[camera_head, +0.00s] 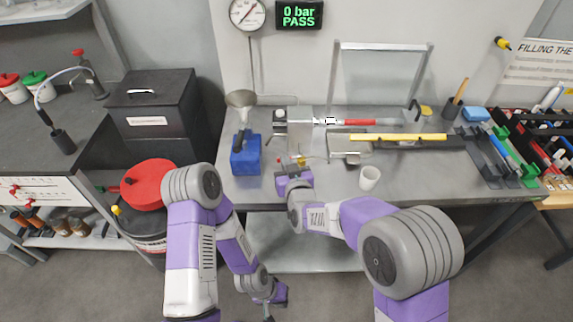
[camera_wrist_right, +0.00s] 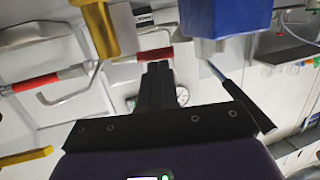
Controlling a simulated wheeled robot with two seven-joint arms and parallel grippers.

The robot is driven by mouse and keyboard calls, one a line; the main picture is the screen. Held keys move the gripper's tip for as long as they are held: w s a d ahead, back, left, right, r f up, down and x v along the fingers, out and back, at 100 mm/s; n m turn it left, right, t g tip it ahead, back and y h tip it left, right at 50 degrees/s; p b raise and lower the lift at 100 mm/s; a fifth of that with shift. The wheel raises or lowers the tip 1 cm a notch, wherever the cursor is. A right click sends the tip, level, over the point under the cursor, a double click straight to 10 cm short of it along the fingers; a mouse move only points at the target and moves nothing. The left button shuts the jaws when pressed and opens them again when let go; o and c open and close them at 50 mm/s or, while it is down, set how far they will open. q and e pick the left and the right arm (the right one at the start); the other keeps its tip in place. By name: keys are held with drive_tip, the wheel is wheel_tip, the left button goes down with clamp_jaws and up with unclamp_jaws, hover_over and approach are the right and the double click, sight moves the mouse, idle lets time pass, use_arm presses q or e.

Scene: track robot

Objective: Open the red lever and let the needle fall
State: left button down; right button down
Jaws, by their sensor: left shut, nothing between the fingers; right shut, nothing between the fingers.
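A red-sleeved lever (camera_head: 358,122) lies roughly level, extending right from a grey block (camera_head: 299,131) on the workbench. Red sleeves also show in the right wrist view (camera_wrist_right: 36,82). The round gauge (camera_head: 247,13) hangs on the wall, its needle too small to read surely. The display (camera_head: 299,14) beside it reads 0 bar PASS. My right gripper (camera_head: 289,164) is shut and empty at the bench front, below the grey block and apart from the lever; its closed fingers show in the wrist view (camera_wrist_right: 159,70). My left gripper (camera_head: 268,308) is shut and empty, low in front of the bench.
A blue block (camera_head: 245,155) stands left of my right gripper, with a funnel (camera_head: 240,98) behind it. A white cup (camera_head: 369,178) stands to the right. A red-lidded drum (camera_head: 149,184) is at left.

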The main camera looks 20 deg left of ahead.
idle(0.3)
drive_tip(key=shift+w+a+f+b, duration=0.1)
drive_tip(key=shift+w+a+b, duration=0.45)
drive_tip(key=shift+a+b, duration=0.25)
drive_tip(key=shift+d, duration=0.1)
drive_tip(key=s+d+r+p, duration=0.1)
drive_tip(key=s+r, duration=0.1)
drive_tip(key=s, duration=0.4)
drive_tip(key=s+d+r+p, duration=0.2)
drive_tip(key=s+r, duration=0.1)
drive_tip(key=s, duration=0.2)
drive_tip(key=shift+s+d+r, duration=0.15)
drive_tip(key=shift+s+r, duration=0.1)
drive_tip(key=shift+s, duration=0.1)
drive_tip(key=shift+f, duration=0.1)
